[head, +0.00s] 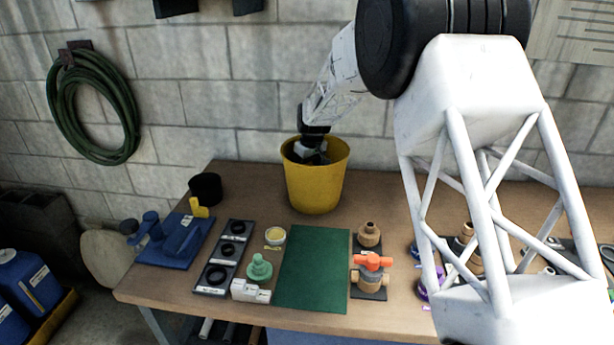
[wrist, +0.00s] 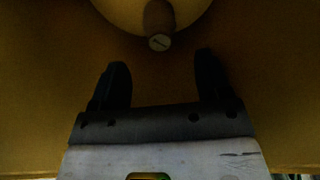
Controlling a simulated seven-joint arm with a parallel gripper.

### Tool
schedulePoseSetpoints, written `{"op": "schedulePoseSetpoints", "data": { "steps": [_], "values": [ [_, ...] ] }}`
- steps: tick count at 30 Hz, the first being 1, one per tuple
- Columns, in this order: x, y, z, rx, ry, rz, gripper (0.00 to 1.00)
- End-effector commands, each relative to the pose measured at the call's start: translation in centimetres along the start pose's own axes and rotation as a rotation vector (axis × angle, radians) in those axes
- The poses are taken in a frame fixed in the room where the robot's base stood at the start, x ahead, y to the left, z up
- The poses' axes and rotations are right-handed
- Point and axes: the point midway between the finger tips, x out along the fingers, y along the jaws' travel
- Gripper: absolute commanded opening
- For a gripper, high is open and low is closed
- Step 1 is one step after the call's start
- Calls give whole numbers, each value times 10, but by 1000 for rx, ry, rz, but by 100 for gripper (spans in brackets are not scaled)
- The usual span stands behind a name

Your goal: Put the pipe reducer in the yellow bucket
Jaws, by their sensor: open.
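The yellow bucket (head: 315,190) stands upright at the back of the workbench. My gripper (head: 313,152) reaches down into its mouth, and the rim hides the fingertips in the head view. In the wrist view my gripper (wrist: 161,72) is open, its two dark fingers apart with nothing between them. A small brownish piece with a pale round end (wrist: 160,42) lies beyond the fingertips on the bucket's bottom, apart from them. It may be the pipe reducer, but the dim view leaves this unsure.
A tan fitting (head: 369,236) and an orange-handled valve (head: 372,270) stand right of a green mat (head: 312,268). A green fitting (head: 260,268), a tray of black rings (head: 224,257), a blue vise-like tool (head: 172,242) and a black cup (head: 206,188) stand left.

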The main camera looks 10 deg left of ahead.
Motion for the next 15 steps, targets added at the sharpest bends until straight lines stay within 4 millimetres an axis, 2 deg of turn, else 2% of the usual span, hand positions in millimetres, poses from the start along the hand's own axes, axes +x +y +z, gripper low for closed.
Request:
{"op": "schedulePoseSetpoints", "data": {
  "steps": [3, 7, 15],
  "values": [
    [-18, 0, 0, 0, 1, 1, 70],
    [-33, 0, 0, 0, 1, 1, 70],
    [-45, 0, 0, 0, 0, 0, 70]
  ]
}}
